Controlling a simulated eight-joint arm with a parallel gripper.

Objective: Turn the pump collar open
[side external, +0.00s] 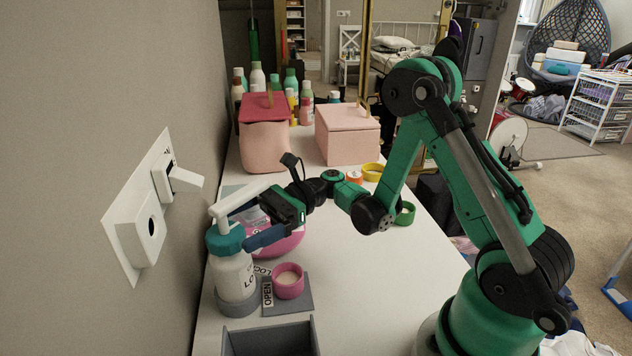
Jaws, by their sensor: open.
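A white pump bottle (233,278) stands upright in a grey round holder near the wall at lower left. Its teal collar (224,240) sits at the neck, below a white pump head (222,211). My gripper (246,226) is open at the bottle top, coming from the right. One dark blue finger reaches to the right side of the collar. I cannot tell whether it touches. Black lettering on the bottle is partly readable.
A grey plate (300,300) marked "OPEN" bears a pink cup (288,282) beside the bottle. A pink round container (288,243) sits behind my gripper. A grey tray (272,340) is in front. A wall panel (135,225) juts out left. The white tabletop's right middle is clear.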

